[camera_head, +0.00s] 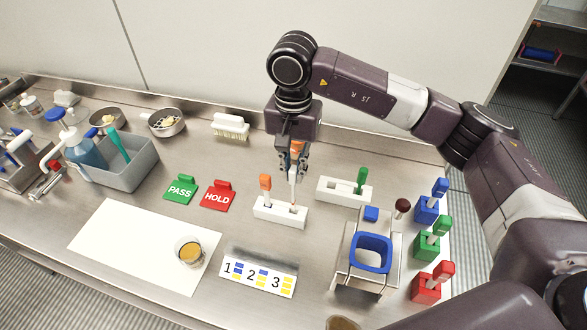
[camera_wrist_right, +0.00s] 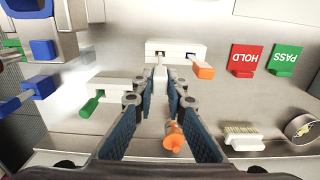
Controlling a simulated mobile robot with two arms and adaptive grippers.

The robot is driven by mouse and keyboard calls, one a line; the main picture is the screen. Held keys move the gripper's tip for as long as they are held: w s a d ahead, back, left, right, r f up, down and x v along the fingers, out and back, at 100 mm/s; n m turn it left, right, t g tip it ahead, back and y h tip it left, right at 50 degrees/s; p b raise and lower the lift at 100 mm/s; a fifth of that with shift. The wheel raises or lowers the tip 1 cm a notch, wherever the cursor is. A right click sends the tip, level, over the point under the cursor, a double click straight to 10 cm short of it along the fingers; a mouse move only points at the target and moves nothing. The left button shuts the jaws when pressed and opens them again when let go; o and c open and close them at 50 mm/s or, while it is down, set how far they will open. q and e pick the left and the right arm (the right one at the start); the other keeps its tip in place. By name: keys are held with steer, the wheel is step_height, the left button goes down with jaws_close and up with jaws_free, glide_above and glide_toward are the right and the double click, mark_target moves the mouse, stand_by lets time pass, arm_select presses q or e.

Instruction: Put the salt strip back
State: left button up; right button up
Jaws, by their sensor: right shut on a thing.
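My right gripper (camera_head: 294,171) points down above a white two-slot holder (camera_head: 272,213). It is shut on a pale strip with an orange end (camera_wrist_right: 174,137), which I take to be the salt strip. The strip hangs roughly upright, its lower end at the holder's right slot in the head view; I cannot tell whether it is inside the slot. The gripper (camera_wrist_right: 167,82) also shows in the wrist view, with the holder (camera_wrist_right: 175,47) just beyond its fingertips. Another orange-handled piece (camera_head: 265,183) stands in the holder's left slot. My left gripper is out of view.
A second white holder (camera_head: 330,190) with a green-handled piece stands to the right. Red HOLD (camera_head: 217,196) and green PASS (camera_head: 180,190) signs stand left. A steel stand with a blue-rimmed opening (camera_head: 371,253) and a numbered card (camera_head: 258,275) are nearer the front.

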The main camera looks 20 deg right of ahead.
steer(key=shift+f, duration=0.15)
steer(key=o, duration=0.8)
steer(key=shift+c, duration=0.2)
steer(key=shift+r+p, duration=0.6)
steer(key=shift+p, duration=0.05)
steer(key=shift+r+p, duration=0.4)
steer(key=shift+p, duration=0.1)
steer(key=shift+w+r+b, duration=0.1)
steer(key=shift+r+b, duration=0.5)
steer(key=shift+b, duration=0.5)
step_height(320, 180, up, 10)
steer(key=b, duration=0.2)
